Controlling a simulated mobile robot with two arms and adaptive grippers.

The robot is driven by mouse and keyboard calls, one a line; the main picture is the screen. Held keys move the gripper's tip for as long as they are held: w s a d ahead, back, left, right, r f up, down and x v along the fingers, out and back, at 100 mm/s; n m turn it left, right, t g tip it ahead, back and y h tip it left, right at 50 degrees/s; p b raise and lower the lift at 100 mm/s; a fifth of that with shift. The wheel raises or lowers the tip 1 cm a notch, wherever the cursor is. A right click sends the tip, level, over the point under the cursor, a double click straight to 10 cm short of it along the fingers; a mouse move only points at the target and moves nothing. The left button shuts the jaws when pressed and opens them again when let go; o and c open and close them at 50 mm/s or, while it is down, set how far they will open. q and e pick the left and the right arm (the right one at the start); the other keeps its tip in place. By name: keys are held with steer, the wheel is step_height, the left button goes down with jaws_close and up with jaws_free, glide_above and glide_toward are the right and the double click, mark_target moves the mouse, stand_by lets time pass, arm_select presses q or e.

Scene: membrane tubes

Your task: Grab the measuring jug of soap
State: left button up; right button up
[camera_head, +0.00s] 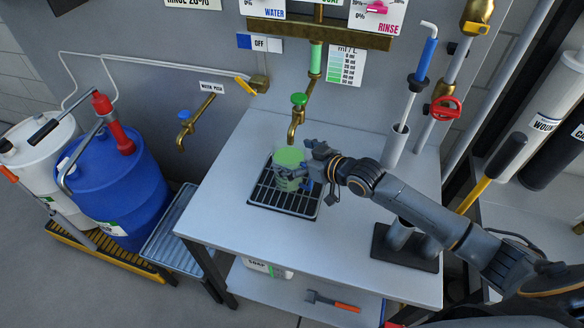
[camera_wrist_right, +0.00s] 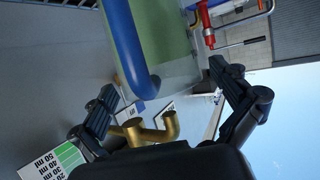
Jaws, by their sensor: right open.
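The measuring jug (camera_head: 288,157) holds green liquid and stands on the black drip grate on the table, under the brass tap with the green knob. My right gripper (camera_head: 299,165) reaches in from the right and is at the jug's right side. In the right wrist view the jug (camera_wrist_right: 165,35) is just ahead of my open right gripper (camera_wrist_right: 163,88), with its blue handle (camera_wrist_right: 128,45) toward the left finger. I cannot tell whether the fingers touch it. My left gripper is not in view.
The green-knobbed tap (camera_head: 298,112) hangs close above the jug. The drip grate (camera_head: 270,192) lies on the grey table (camera_head: 240,170). A pipette stand (camera_head: 397,145) and a black-based stand (camera_head: 405,250) are to the right. Blue drum (camera_head: 115,185) stands left. The table's left part is clear.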

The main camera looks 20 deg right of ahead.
steer(key=shift+w+a+f, duration=0.1)
steer(key=shift+w+a, duration=0.05)
steer(key=shift+w, duration=0.05)
steer(key=shift+s, duration=0.1)
steer(key=shift+c, duration=0.8)
steer(key=c, duration=1.4)
steer(key=shift+c, duration=1.1)
steer(key=shift+r, duration=0.2)
